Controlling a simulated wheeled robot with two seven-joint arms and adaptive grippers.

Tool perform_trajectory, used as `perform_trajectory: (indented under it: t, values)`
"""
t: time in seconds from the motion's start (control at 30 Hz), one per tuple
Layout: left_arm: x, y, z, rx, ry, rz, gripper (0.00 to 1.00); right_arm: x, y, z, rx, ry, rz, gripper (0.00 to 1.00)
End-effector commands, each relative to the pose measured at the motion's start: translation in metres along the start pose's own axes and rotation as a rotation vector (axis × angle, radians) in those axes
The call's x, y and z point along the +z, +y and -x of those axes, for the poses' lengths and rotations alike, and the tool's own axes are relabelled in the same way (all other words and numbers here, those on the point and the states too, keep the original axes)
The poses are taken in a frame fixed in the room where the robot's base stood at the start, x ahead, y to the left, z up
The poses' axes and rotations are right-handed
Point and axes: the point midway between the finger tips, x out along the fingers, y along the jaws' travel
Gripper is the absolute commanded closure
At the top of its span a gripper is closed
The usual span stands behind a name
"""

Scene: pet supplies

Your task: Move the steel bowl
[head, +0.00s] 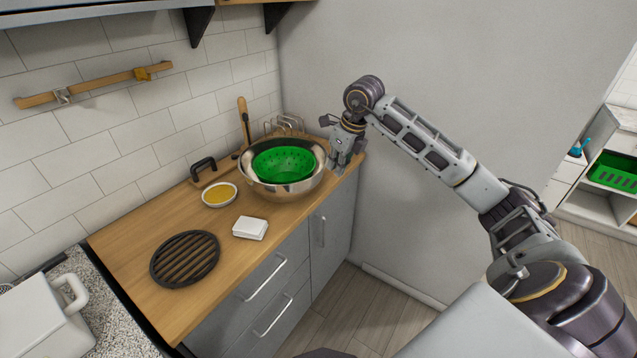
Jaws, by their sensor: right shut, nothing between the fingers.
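The steel bowl (275,189) stands upright on the wooden counter near its right end, by the wall. A green colander (284,166) sits inside the bowl. My right gripper (338,166) is at the right side of the bowl, close to its rim. It is shut and holds nothing. Whether it touches the rim I cannot tell. My left gripper is not in view.
The wooden counter (136,256) also bears a small bowl of yellow content (219,195), a white block (250,228), a black round grate (185,259) and a black-handled item (204,170). A wooden-handled utensil (243,116) and a wire rack (285,124) stand behind the bowl.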

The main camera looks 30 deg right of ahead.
Motion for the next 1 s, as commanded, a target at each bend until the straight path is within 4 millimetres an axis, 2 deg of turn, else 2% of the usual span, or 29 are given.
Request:
perform_trajectory:
  t: [0.37, 0.57, 1.0]
  values:
    - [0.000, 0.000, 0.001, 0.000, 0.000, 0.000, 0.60, 0.000, 0.000, -0.008, 0.001, 0.001, -0.002, 1.00]
    - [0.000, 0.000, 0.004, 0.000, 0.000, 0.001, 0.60, 0.000, 0.001, -0.026, 0.002, 0.002, -0.003, 1.00]
    - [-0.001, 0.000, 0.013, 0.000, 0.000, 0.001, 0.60, 0.000, 0.001, -0.082, 0.003, 0.002, -0.003, 1.00]
